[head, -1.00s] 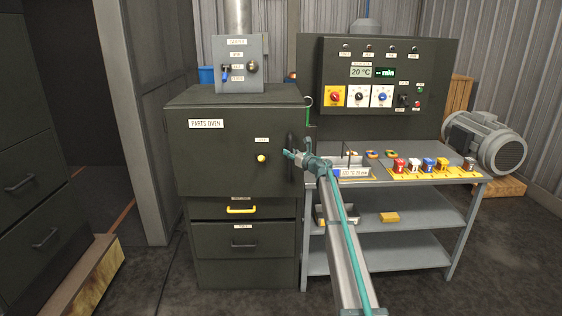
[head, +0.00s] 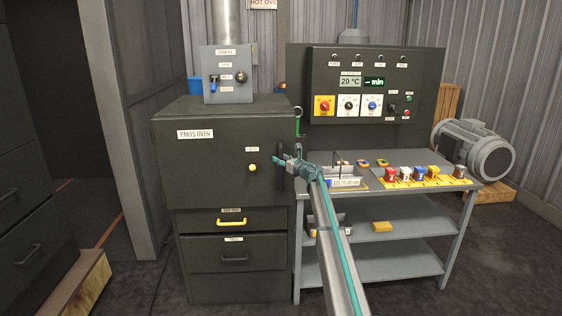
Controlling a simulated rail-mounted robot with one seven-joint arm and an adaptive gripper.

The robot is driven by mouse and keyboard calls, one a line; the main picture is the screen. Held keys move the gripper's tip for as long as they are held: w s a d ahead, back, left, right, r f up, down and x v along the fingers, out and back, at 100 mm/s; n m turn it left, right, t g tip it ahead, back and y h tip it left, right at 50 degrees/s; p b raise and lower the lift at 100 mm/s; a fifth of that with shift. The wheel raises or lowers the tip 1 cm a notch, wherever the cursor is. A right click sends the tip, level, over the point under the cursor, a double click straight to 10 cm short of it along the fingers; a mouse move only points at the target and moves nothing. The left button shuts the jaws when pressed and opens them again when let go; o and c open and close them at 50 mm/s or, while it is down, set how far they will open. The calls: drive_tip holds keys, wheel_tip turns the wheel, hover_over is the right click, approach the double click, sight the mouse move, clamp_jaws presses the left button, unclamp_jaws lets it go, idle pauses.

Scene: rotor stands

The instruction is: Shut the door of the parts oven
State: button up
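The parts oven (head: 195,165) is a dark green cabinet at left centre. Its door shows a "PARTS OVEN" label, a yellow knob (head: 253,168) and a dark upright handle (head: 281,150) near the right edge. The door front lies against or very close to the body; I cannot tell if it is fully flush. My gripper (head: 279,161), with teal fingers, is at the handle's lower half, pointing left across the door's right edge. Whether it touches the door or handle is unclear. The finger gap is too small to read.
A bench (head: 400,228) with colored parts and a tray (head: 345,183) stands right of the oven, below a control panel (head: 366,92). A yellow-handled drawer (head: 232,221) is under the oven door. A grey motor (head: 472,150) sits at right. Floor in front is clear.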

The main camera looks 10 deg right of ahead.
drive_tip(key=shift+s+f, duration=0.1)
drive_tip(key=shift+s, duration=0.05)
drive_tip(key=v, duration=1.1)
drive_tip(key=shift+s+d, duration=0.25)
drive_tip(key=shift+s, duration=0.1)
